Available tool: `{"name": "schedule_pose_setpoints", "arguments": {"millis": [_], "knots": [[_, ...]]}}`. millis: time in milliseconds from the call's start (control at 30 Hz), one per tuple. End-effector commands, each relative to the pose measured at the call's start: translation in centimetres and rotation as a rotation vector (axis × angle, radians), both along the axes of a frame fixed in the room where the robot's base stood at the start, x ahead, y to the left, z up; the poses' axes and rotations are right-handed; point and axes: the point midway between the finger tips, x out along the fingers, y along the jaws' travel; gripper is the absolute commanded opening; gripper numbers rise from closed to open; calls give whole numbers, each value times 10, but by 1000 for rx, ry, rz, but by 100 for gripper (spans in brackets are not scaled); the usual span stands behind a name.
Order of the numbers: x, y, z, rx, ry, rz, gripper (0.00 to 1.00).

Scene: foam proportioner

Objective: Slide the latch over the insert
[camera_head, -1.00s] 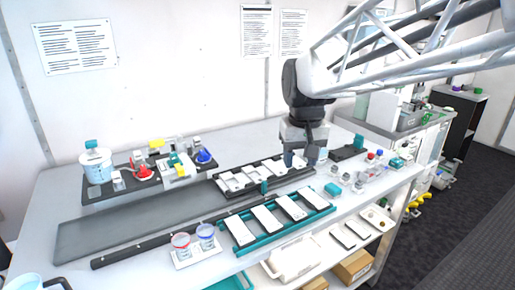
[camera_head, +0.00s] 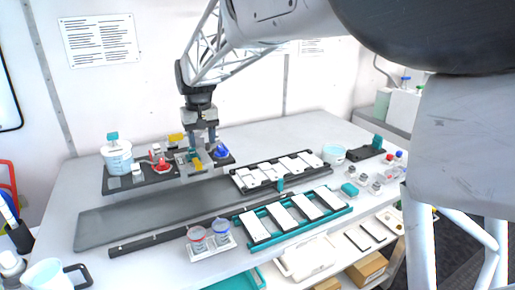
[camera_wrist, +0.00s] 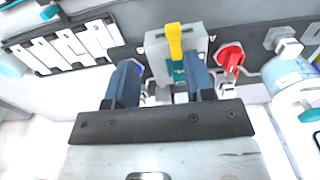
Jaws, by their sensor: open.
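In the wrist view a grey block carries a yellow latch-like strip (camera_wrist: 175,42) at its upper edge, with a teal piece (camera_wrist: 179,72), likely the insert, just below it. The strip reaches down close to the teal piece; I cannot tell whether it covers it. The grey block (camera_wrist: 158,52) stands on the black tray, beside a red knob (camera_wrist: 231,57). My gripper (camera_wrist: 160,66) is open, its two blue-grey fingers on either side of the block's lower part, with nothing held. In the head view my gripper (camera_head: 202,146) is over the tray's right part, partly hiding the block.
The black tray (camera_head: 150,182) also holds a blue knob (camera_head: 221,151) and, at its left, a clear beaker (camera_head: 118,158). A rack of white plates (camera_head: 243,179) lies to the right. A long grey mat (camera_head: 130,222) in front is clear.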

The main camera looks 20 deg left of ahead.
Motion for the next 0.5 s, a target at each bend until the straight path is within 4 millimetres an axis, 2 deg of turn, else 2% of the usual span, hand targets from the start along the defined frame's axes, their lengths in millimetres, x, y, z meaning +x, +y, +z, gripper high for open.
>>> {"name": "schedule_pose_setpoints", "arguments": {"millis": [33, 167, 500], "knots": [[-1, 9, -2, -1, 1, 9, 49], [-3, 20, -4, -4, 4, 20, 49], [-3, 21, -5, -4, 4, 20, 49]]}}
